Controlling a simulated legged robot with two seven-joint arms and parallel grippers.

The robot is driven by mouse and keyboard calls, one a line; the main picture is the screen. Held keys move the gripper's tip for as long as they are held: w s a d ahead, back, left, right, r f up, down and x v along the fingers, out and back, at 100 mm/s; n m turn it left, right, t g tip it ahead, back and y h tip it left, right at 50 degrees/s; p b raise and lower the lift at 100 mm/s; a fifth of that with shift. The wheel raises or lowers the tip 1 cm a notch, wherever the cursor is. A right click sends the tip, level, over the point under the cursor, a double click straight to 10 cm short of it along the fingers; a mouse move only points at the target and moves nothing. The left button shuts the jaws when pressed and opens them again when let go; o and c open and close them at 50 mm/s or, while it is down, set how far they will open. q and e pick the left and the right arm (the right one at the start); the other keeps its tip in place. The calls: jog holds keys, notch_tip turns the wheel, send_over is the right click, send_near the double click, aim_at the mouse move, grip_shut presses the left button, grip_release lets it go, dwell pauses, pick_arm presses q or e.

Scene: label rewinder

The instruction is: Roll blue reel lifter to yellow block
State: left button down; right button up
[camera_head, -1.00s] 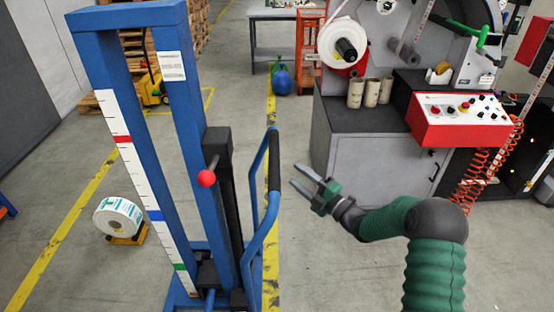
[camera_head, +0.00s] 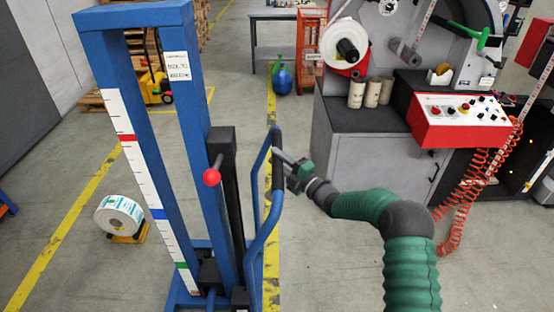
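The blue reel lifter (camera_head: 200,110) stands upright at left centre, with a ruler strip, a red-knobbed lever and a blue handle bar (camera_head: 262,235) with a black grip (camera_head: 277,175). My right gripper (camera_head: 282,157) is at the upper part of this black grip, with one grey finger showing against it. I cannot tell whether it is closed on the grip. A yellow block (camera_head: 130,236) lies on the floor left of the lifter, under a white label reel (camera_head: 119,216). My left gripper is not in view.
A grey machine cabinet (camera_head: 375,165) with a red control panel (camera_head: 461,121) stands at the right. A yellow floor line (camera_head: 65,232) runs at the left. A yellow pallet truck (camera_head: 155,90) and a blue ball-like object (camera_head: 282,82) are behind. Floor around the reel is clear.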

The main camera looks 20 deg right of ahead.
jog(key=shift+a+f, duration=0.1)
jog(key=shift+a, duration=0.05)
grip_shut()
jog(key=shift+s+f, duration=0.1)
jog(key=shift+f, duration=0.15)
dwell(0.6)
